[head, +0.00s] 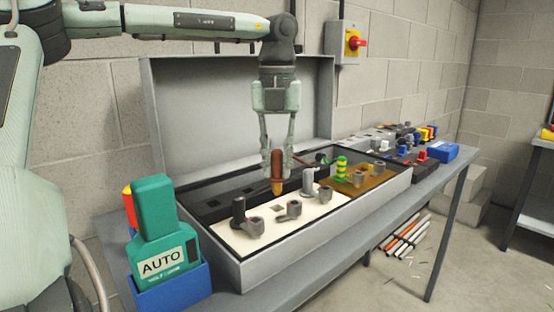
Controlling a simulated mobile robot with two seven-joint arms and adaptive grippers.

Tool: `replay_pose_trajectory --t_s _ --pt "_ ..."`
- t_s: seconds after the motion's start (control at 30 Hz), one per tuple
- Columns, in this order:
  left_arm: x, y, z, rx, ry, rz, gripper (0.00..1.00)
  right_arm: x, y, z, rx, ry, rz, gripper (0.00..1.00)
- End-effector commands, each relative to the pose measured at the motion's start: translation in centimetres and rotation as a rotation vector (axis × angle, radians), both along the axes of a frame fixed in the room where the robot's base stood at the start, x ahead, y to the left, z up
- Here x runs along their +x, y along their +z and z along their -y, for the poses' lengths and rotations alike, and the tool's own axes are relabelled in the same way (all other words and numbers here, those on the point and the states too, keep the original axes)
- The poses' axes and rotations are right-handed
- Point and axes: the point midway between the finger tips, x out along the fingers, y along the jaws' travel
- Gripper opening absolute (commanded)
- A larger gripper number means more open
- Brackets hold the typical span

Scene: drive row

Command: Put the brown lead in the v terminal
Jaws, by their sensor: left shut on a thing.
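The brown lead (277,163) is upright between the fingers of my left gripper (278,174), with its copper-coloured tip pointing down. My left gripper is shut on it. The tip is above the cream terminal board (232,238) inside the open grey box, in front of a square opening (278,208) in that board. I cannot tell whether the tip touches anything. A black lead (238,211) and a grey lead (308,181) stand upright in the board to either side. No v lettering is legible. My right gripper is not in view.
Grey clamp-like parts (293,209) stick up beside the openings. A green-yellow lead (341,168) stands on a brown plate (372,181) at right. A green AUTO tester (161,240) in a blue holder is at front left. The box's lid (215,115) stands open behind.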

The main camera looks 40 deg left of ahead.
Motion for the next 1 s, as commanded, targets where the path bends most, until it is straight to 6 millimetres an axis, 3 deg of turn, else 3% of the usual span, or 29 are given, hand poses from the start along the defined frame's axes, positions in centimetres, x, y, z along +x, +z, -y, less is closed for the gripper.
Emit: replay_pose_trajectory --t_s 1.0 --pt "0.0 -2.6 0.0 0.001 -0.001 0.001 0.00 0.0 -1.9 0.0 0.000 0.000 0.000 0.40"
